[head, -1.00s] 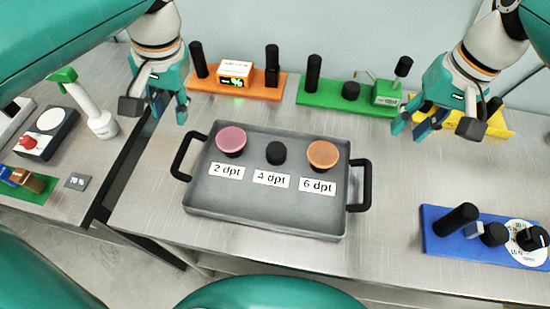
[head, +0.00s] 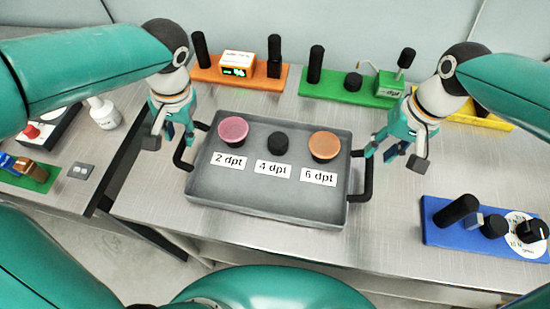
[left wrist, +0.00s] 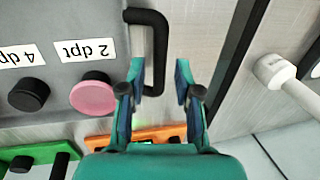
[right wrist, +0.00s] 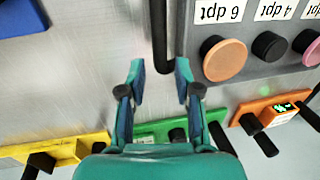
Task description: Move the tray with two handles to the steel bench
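The grey tray (head: 265,205) lies flat on the large brushed-metal bench (head: 170,210). It has a black left handle (head: 180,158) and a black right handle (head: 367,185). It bears a pink knob (head: 233,128), a black knob (head: 278,143) and an orange knob (head: 324,145). My left gripper (head: 172,138) is open at the left handle; in the left wrist view the handle bar (left wrist: 160,50) appears between its fingers. My right gripper (head: 393,153) is open by the right handle; in the right wrist view that bar (right wrist: 160,35) appears between its fingers. Contact cannot be told.
An orange rack (head: 212,76), a green rack (head: 335,87) and a yellow rack (head: 475,115) stand behind the tray. A blue rack (head: 440,235) is at right. A second metal bench (head: 75,195) lies left across a dark gap, with a white bottle (head: 103,115) and other items.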

